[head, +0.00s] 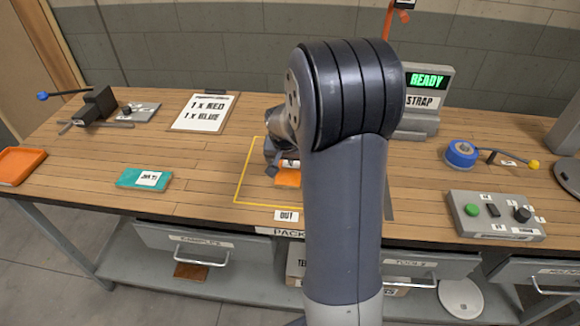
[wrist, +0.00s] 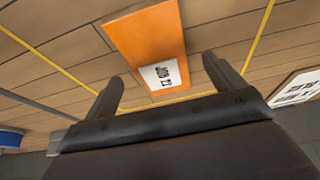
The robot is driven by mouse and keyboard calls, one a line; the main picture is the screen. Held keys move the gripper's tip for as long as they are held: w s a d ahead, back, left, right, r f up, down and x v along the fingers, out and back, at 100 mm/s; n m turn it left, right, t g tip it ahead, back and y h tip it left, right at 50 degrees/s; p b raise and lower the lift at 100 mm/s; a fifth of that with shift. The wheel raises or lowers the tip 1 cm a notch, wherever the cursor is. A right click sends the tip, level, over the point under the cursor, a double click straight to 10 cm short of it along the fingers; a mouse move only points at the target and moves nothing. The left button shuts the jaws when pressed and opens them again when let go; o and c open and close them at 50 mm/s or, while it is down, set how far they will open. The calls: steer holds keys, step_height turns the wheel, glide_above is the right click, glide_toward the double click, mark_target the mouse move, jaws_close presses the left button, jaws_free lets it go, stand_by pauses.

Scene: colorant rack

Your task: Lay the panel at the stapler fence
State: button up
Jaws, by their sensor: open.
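An orange panel with a white job label lies flat on the wooden bench inside a yellow outline. It shows in the wrist view (wrist: 140,38) and, partly behind my arm, in the head view (head: 288,179). My gripper (wrist: 163,68) is open and empty, its fingers apart just short of the panel's labelled end; I cannot tell the exact height. In the head view my arm hides most of the gripper. A black lever device (head: 97,105) with a blue knob and a metal bar stands at the back left. It looks like the stapler, but no label confirms it.
A teal labelled panel (head: 145,178) lies at front left, and an orange tray (head: 20,164) at the far left. A clipboard (head: 204,112) lies at the back. A READY/STRAP display unit (head: 425,100) and a button box (head: 495,215) stand on the right.

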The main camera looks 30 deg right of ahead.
steer(key=shift+x, duration=1.15)
steer(key=shift+c, duration=0.2)
steer(key=c, duration=1.2)
steer(key=shift+o, duration=0.2)
steer(key=shift+r, duration=0.1)
